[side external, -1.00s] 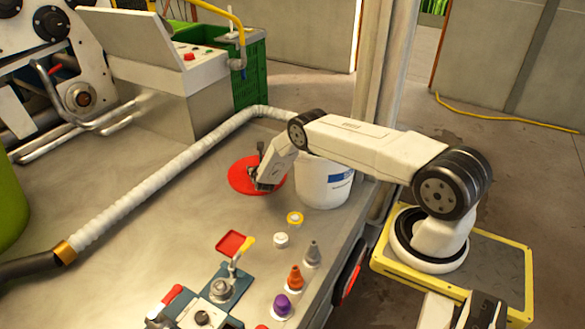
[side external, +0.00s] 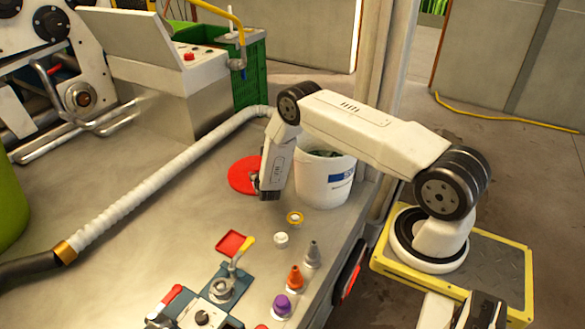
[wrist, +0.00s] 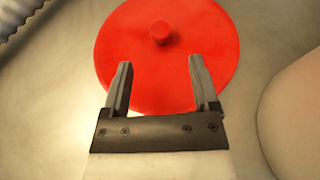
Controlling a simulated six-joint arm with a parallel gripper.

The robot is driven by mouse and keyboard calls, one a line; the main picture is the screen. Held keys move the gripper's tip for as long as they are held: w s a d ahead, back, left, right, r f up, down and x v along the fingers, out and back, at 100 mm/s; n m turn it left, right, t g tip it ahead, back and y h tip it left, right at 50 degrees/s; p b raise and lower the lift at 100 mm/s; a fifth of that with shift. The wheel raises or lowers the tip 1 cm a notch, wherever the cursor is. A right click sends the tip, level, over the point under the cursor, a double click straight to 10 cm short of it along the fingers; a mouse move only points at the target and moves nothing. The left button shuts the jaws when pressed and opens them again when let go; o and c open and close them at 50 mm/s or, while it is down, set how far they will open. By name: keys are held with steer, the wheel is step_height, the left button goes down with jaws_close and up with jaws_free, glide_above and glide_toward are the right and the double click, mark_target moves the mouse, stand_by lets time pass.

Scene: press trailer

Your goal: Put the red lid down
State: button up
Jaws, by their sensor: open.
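The red lid (side external: 243,174) lies flat on the grey table, left of the white bucket. In the wrist view the round lid (wrist: 170,65) shows its small red knob (wrist: 161,33) on top. My gripper (side external: 265,192) is at the near right edge of the lid in the side view. In the wrist view my gripper (wrist: 158,85) is open, its two fingers apart and empty. The knob sits beyond the fingertips, roughly in line with the gap between them. My gripper hides part of the lid in the side view.
The white bucket (side external: 322,185) stands open close to the right of my gripper, with dark greenish contents. A white hose (side external: 150,185) runs along the left. A yellow-ringed cap (side external: 295,218), a white cap (side external: 281,239) and several coloured nozzles stand nearer the camera.

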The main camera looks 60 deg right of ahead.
steer(key=shift+v, duration=1.35)
steer(key=s+a+r+m+g, duration=0.4)
steer(key=s+r+m+g, duration=0.5)
steer(key=r+m, duration=0.35)
steer(key=s+a+r+m+t+y, duration=0.1)
steer(key=s+a+r+m+y, duration=0.3)
steer(key=a, duration=0.5)
steer(key=s+a+r+m+t+y, duration=0.1)
steer(key=s+a+r+m+y, duration=0.4)
steer(key=s+a+r+m, duration=0.3)
steer(key=s+a+m, duration=0.1)
steer(key=s+m, duration=0.1)
steer(key=shift+s, duration=0.25)
